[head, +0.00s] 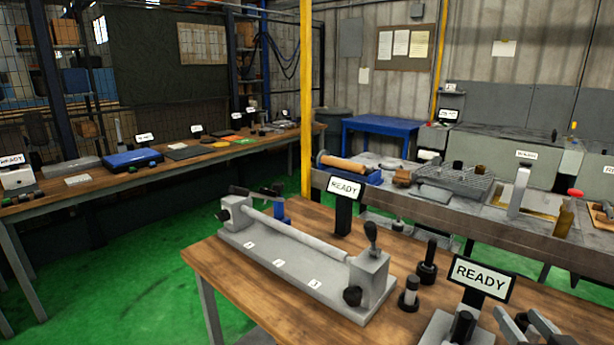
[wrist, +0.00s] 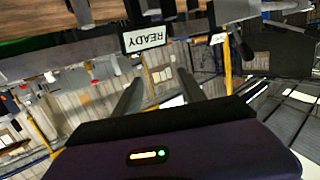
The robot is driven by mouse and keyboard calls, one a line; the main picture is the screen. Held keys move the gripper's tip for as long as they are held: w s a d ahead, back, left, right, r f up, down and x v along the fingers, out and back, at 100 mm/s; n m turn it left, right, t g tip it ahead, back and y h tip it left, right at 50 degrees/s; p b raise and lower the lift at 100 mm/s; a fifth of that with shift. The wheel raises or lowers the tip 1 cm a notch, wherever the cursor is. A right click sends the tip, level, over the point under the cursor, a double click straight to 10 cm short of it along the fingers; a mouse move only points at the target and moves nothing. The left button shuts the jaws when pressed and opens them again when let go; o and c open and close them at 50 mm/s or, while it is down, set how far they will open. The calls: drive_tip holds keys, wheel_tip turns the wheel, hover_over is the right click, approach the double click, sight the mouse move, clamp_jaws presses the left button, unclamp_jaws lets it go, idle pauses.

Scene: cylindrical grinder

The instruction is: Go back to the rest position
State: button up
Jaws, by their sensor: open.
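My gripper (wrist: 160,92) shows in the wrist view with its two dark fingers apart and nothing between them. The wrist view is upside down, with the room's wall and yellow posts beyond the fingers. A READY sign (wrist: 144,39) shows above the fingertips in that view. In the head view, a grey grinder fixture (head: 290,277) stands on the wooden table (head: 215,275), with a pale rod (head: 292,234) held between its two end blocks. I cannot tell whether the grey metal parts at the lower right corner belong to my gripper.
READY signs (head: 345,188) (head: 482,277) stand behind and right of the fixture. Black cylindrical pieces (head: 428,263) (head: 409,295) stand between them. A long bench (head: 60,185) with tools runs along the left. A grey workbench (head: 470,222) lies behind. Green floor (head: 140,275) is clear at left.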

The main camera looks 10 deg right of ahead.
drive_tip(key=s+a+f+n+y, duration=0.1)
drive_tip(key=s+a+f+y, duration=0.1)
drive_tip(key=s+a, duration=0.6)
drive_tip(key=s+a+f+n+y, duration=0.2)
drive_tip(key=s+a+f, duration=0.2)
drive_tip(key=s+a, duration=0.5)
drive_tip(key=s+a+f+n+y, duration=0.1)
drive_tip(key=s+a+f, duration=0.3)
drive_tip(key=s+a, duration=0.4)
drive_tip(key=s, duration=0.4)
drive_tip(key=shift+s+a+n+y, duration=0.15)
drive_tip(key=shift+n+y, duration=0.15)
drive_tip(key=shift+y, duration=0.1)
